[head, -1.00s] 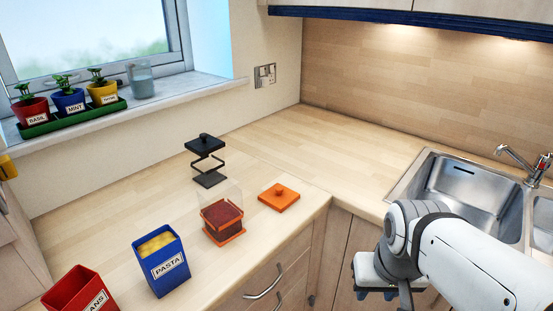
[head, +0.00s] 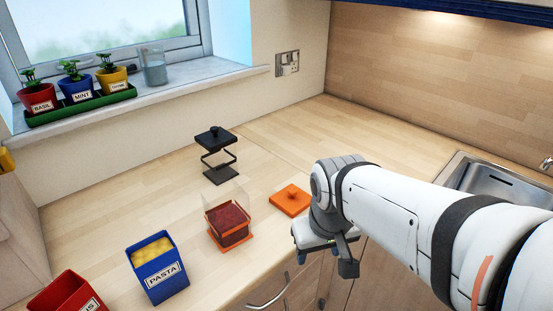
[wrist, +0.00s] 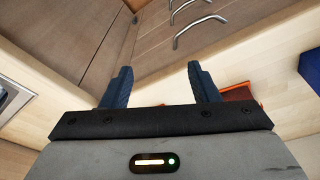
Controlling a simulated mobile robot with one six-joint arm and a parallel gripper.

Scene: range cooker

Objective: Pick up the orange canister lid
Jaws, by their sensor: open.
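The orange canister lid (head: 292,200) is a square plate with a small round knob. It lies flat on the wooden worktop, just right of the clear canister (head: 228,225) with an orange base and dark red contents. My gripper shows in the wrist view (wrist: 160,85) with two dark fingers spread apart and nothing between them. In the head view my wrist hangs just right of the lid, near the counter's front edge, and the fingers are mostly hidden there. In the wrist view an orange patch (wrist: 238,94) shows partly behind the right finger.
A blue PASTA tin (head: 160,270) and a red tin (head: 65,295) stand to the left. Herb pots line the sill. The sink (head: 485,185) is at right. Worktop behind the lid is clear.

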